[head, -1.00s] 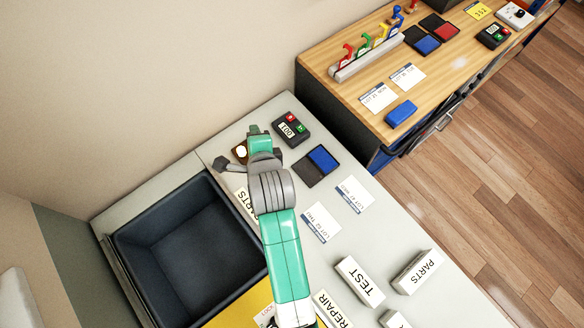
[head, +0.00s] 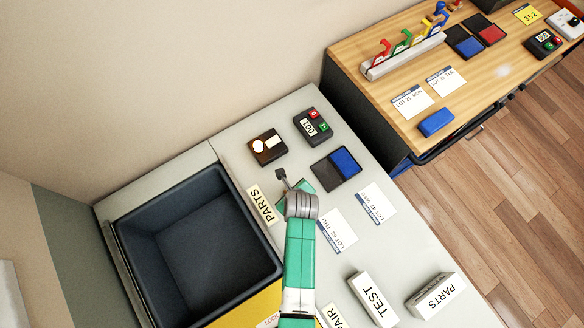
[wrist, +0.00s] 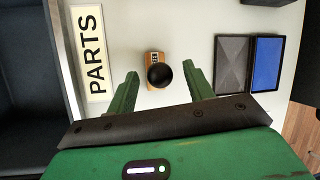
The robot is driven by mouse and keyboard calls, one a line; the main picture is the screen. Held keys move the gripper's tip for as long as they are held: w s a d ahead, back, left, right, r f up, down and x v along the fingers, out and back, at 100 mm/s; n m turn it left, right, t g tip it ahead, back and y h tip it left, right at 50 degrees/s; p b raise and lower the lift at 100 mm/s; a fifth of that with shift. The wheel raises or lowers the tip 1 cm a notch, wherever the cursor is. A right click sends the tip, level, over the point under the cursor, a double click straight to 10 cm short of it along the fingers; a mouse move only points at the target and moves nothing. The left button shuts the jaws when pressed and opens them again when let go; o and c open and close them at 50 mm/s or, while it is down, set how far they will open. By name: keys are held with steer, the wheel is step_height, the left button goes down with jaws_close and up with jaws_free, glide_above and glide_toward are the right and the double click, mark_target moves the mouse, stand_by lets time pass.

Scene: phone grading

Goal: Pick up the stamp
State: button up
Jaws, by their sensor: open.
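The stamp (wrist: 154,58) shows in the wrist view, with a round black knob and a small orange-brown base with a marked plate. It stands on the pale counter between the PARTS label and the ink pad. My gripper (wrist: 162,76) is open and empty, with one green finger to each side of the stamp's knob in the picture. I cannot tell how far the fingertips are above it. In the head view my gripper (head: 304,187) is over the counter between the same label and pad, and the stamp is hidden behind it.
The PARTS label (head: 262,205) lies left of my gripper, beside a deep dark bin (head: 190,276). The black and blue ink pad (head: 335,168) lies to the right. A counter device (head: 313,126) and a dark box (head: 267,147) sit behind. Paper cards and TEST (head: 372,299) and PARTS blocks lie nearer.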

steer(key=shift+x, duration=0.9)
steer(key=c, duration=1)
steer(key=shift+r, duration=0.55)
steer(key=p+v, duration=0.1)
steer(key=v, duration=0.2)
steer(key=shift+w+a, duration=0.1)
steer(key=s+d, duration=0.1)
steer(key=s, duration=0.3)
steer(key=s+d, duration=0.1)
steer(key=s, duration=0.4)
steer(key=s+d+r+p, duration=0.1)
steer(key=s, duration=0.4)
steer(key=shift+s+d+r, duration=0.1)
steer(key=shift+s, duration=0.15)
